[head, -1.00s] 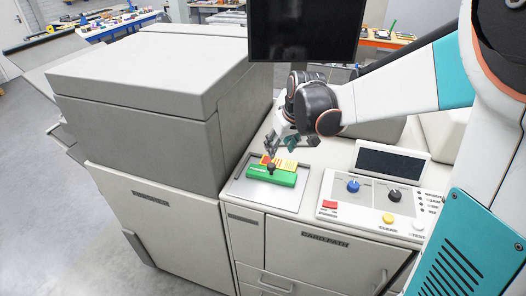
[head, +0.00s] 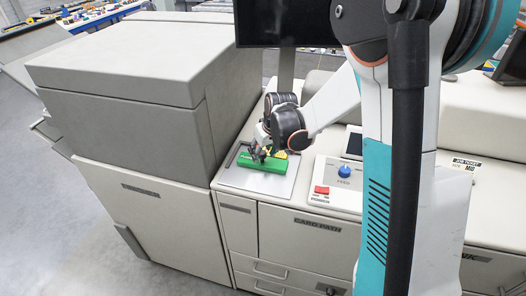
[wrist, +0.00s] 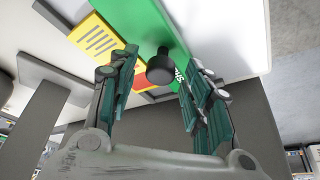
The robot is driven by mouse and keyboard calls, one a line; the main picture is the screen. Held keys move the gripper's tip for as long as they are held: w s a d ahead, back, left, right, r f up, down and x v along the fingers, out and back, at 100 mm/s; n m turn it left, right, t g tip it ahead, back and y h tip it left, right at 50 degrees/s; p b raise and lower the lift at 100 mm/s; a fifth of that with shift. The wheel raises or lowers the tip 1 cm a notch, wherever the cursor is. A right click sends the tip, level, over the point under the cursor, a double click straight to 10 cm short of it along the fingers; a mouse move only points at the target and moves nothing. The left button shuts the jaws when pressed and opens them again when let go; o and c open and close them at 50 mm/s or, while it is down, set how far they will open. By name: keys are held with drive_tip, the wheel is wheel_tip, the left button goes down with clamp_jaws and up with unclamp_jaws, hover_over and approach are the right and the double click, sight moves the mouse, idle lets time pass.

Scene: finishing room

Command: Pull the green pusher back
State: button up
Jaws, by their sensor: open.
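The green pusher (head: 262,164) is a green bar lying on the light metal tray (head: 254,183) set in the machine top. It also shows in the wrist view (wrist: 143,20), with a dark round knob (wrist: 160,67) standing out from it. My gripper (head: 262,155) is at the pusher in the head view and hides part of it. In the wrist view my gripper (wrist: 157,92) is open, with one finger on each side of the knob. The frames do not show whether either finger touches the knob.
A yellow card with lines (wrist: 97,38) lies beside the pusher. A control panel with a red button (head: 321,190) and a blue knob (head: 344,171) is to the right. A tall grey cabinet (head: 125,110) stands left. A dark monitor (head: 290,22) is behind my gripper.

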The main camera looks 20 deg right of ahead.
clamp_jaws()
drive_tip(key=shift+s+a+b, duration=0.2)
drive_tip(key=shift+s+a, duration=0.55)
drive_tip(key=shift+s, duration=0.3)
drive_tip(key=shift+s+a+b, duration=0.25)
drive_tip(key=shift+s+a, duration=0.55)
drive_tip(key=shift+s, duration=0.3)
drive_tip(key=shift+s+a+b, duration=0.2)
drive_tip(key=shift+s+a, duration=0.55)
drive_tip(key=shift+s, duration=0.3)
unclamp_jaws()
drive_tip(key=shift+s, duration=0.1)
drive_tip(key=shift+a, duration=0.1)
drive_tip(key=v, duration=1.2)
drive_tip(key=shift+s, duration=0.1)
